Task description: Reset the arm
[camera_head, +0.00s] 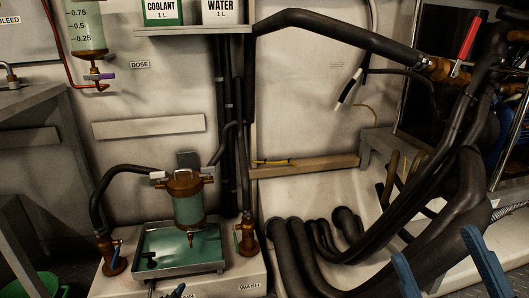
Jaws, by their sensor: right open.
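My right gripper (446,264) is at the bottom right of the head view. Its two blue fingers stand wide apart and nothing is between them. The fingers are in front of thick black hoses (300,258); I cannot tell how far away the hoses are. The rest of the right arm is outside the picture.
A copper-ended glass vessel (187,205) stands over a green-filled metal tray (180,252). Coolant (163,12) and water (220,12) containers sit on a shelf (195,30). A red-handled valve (466,42) is at upper right. A grey bench (35,100) stands left.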

